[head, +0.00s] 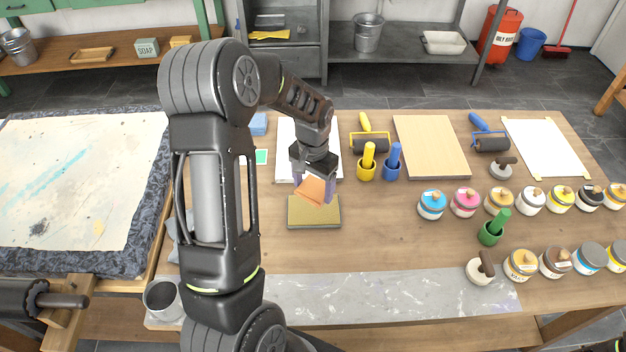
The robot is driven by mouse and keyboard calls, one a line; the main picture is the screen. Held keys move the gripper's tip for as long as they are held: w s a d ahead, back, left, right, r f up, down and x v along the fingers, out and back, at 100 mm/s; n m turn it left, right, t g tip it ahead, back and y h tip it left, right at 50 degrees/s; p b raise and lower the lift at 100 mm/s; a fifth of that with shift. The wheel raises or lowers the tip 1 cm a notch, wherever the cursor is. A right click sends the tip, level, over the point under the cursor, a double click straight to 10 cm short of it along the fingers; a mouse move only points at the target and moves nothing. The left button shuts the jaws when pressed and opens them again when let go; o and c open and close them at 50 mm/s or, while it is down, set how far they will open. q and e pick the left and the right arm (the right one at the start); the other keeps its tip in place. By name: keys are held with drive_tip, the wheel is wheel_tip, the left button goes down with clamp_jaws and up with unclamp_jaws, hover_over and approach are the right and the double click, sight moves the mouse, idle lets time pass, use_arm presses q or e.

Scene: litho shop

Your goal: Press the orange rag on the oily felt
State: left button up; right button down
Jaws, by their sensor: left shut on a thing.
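My left gripper (314,190) comes down from above near the middle of the table. It is shut on the orange rag (312,189), which shows between its fingers. Just below the rag lies the oily felt (314,212), an olive-yellow pad in a dark, shallow tray. The rag overlaps the felt's back edge in the head view; I cannot tell whether they touch. My left arm hides part of the table to the left. My right gripper is not in view.
Several ink tins, such as a blue-labelled one (432,205), stand further right. A stained grey slab (400,296) lines the front edge. The wood just right of the felt is clear.

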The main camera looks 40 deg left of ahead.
sight(313, 210)
use_arm(q)
drive_tip(key=shift+f, duration=0.1)
drive_tip(key=shift+f+b, duration=1.95)
drive_tip(key=shift+f, duration=1)
drive_tip(key=shift+f+b, duration=0.5)
drive_tip(key=shift+f, duration=0.05)
idle(0.4)
drive_tip(key=shift+r+p, duration=2.35)
drive_tip(key=shift+r, duration=1.2)
